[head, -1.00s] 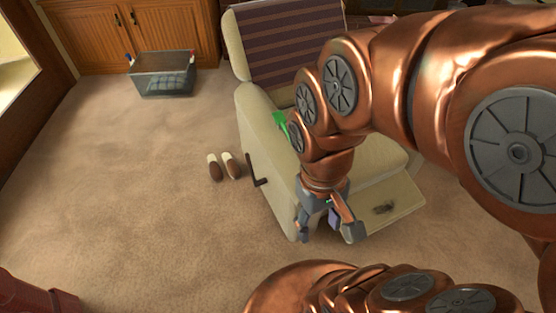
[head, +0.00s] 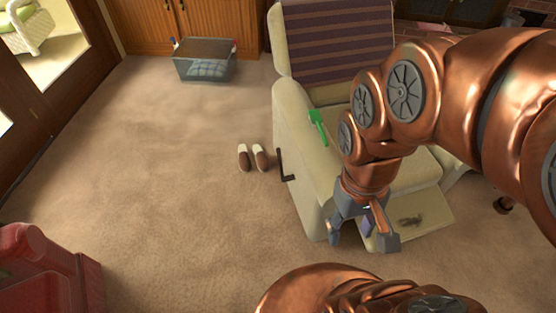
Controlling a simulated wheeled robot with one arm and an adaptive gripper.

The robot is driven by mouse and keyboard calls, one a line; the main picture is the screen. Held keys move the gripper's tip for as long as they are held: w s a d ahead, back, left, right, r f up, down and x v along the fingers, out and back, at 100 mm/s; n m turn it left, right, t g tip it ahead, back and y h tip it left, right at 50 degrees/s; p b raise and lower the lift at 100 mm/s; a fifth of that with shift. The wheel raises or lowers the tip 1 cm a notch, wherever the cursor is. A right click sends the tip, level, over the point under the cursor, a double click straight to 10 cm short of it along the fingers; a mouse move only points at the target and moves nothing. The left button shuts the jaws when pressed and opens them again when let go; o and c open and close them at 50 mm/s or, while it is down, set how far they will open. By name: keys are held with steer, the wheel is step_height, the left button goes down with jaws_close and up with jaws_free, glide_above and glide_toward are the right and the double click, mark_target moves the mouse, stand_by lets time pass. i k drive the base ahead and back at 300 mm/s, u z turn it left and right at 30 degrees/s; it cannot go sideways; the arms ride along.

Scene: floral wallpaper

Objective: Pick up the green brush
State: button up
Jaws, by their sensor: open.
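The green brush (head: 317,121) lies on the left armrest of the cream recliner (head: 299,160), its wide end toward the back of the chair. My gripper (head: 362,241) is open and points down in front of the chair, lower in the picture than the brush and apart from it. The brush's lower end is close to my arm in the picture. A small purple thing (head: 368,226) shows between the fingers; I cannot tell whether it is touched. My arm hides part of the seat.
Brown and white slippers (head: 253,158) lie on the carpet left of the chair. A dark lever (head: 281,165) sticks out of the chair's side. Red furniture (head: 45,270) is at lower left. The carpet between is clear.

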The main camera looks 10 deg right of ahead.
mark_target(319, 129)
steer(key=z, duration=1.75)
steer(key=k, duration=1.15)
steer(key=u, duration=0.45)
